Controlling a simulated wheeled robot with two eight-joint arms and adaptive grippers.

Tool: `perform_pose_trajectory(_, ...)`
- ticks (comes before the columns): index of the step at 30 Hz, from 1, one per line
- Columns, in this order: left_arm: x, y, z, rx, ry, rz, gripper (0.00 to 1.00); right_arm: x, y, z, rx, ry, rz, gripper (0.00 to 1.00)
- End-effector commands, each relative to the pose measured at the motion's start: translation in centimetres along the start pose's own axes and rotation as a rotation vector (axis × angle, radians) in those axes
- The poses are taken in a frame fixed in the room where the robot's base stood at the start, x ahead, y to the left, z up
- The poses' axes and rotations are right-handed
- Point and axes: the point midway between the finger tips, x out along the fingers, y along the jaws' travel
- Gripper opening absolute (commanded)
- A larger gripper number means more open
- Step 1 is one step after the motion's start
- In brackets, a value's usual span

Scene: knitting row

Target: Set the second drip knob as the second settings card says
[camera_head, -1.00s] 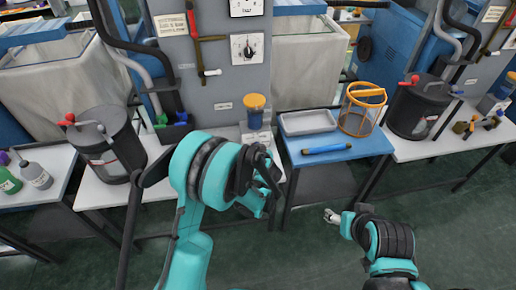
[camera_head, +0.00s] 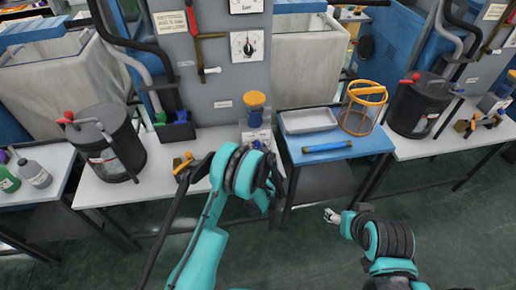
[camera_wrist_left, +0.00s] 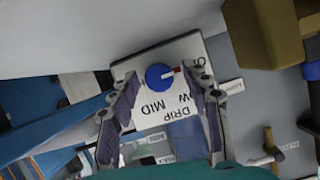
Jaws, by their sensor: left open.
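The drip knob (camera_wrist_left: 158,76) is blue with a red and white pointer, on a white plate (camera_wrist_left: 140,66) in the left wrist view. The plate reads DRIP and MID, upside down; other words are partly covered. In the head view the white drip box (camera_head: 257,134) stands below an orange-lidded blue jar (camera_head: 255,106). A cream card (camera_head: 170,23) hangs on the grey machine; its text is unreadable. My right gripper (camera_head: 332,215) is low right.
A black canister (camera_head: 105,145) stands left on the white table. A yellow-handled fitting (camera_head: 182,162) lies left of my left arm.

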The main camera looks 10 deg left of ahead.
Motion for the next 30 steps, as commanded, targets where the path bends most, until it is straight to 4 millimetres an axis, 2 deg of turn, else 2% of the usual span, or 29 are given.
perform_pose_trajectory(8,0.20,-0.02,-0.07,0.000,0.000,0.000,0.48,0.01,0.00,-0.01,0.000,0.000,0.000,0.64)
perform_pose_trajectory(12,0.19,-0.02,-0.06,0.000,0.000,0.000,0.11,0.01,0.00,-0.01,0.000,0.000,0.000,0.64)
perform_pose_trajectory(13,0.19,-0.02,-0.06,0.000,0.000,0.000,0.03,0.01,0.00,-0.01,0.000,0.000,0.000,0.64)
perform_pose_trajectory(14,0.19,-0.02,-0.06,0.000,0.000,0.000,0.00,0.01,0.00,-0.01,0.000,0.000,0.000,0.64)
perform_pose_trajectory(23,0.18,0.02,-0.06,0.019,-0.001,-0.008,0.00,0.01,0.00,0.00,0.000,0.000,0.000,0.64)
perform_pose_trajectory(30,0.20,0.15,-0.04,0.116,-0.005,-0.047,0.00,0.01,0.00,0.00,0.000,0.000,0.000,0.64)
